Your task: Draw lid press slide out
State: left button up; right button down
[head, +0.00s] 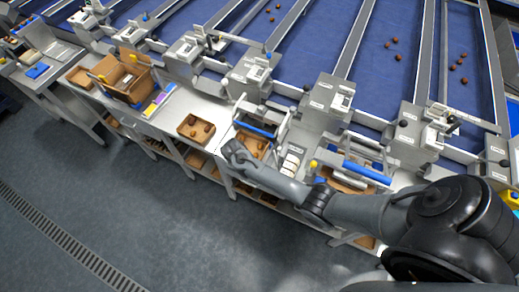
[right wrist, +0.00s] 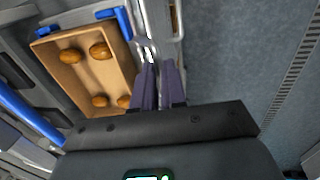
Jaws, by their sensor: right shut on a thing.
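My right gripper (head: 232,152) reaches in from the right to the front of a press-like station with a pale metal frame (head: 283,127) and a blue bar. In the right wrist view its dark fingers (right wrist: 159,84) are close together on a slim metal handle (right wrist: 147,50) at the station's front edge. Beside the fingers an open brown box (right wrist: 122,48) with several dates sits between blue corner guides (right wrist: 124,22); the box also shows in the head view (head: 263,155). The arm hides part of the slide. My left gripper is not in view.
Another open box with dates (head: 181,132) stands on the bench to the left. A row of white stacked pieces (head: 291,162) and a station with a blue roller (head: 366,171) lie to the right. Blue conveyor lanes (head: 330,30) run behind. The grey floor in front is clear.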

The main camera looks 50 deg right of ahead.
jog(key=a, duration=0.3)
jog(key=shift+s+r+p, duration=0.1)
jog(key=shift+s+p, duration=0.25)
jog(key=shift+p, duration=0.05)
jog(key=c, duration=1.5)
grip_release()
jog(key=shift+o, duration=0.2)
jog(key=shift+a, duration=0.1)
notch_tip(320, 180, up, 10)
jog(key=a, duration=0.1)
jog(key=shift+s+a+r+p, duration=0.25)
jog(key=shift+s+a+p, duration=0.05)
jog(key=shift+a, duration=0.1)
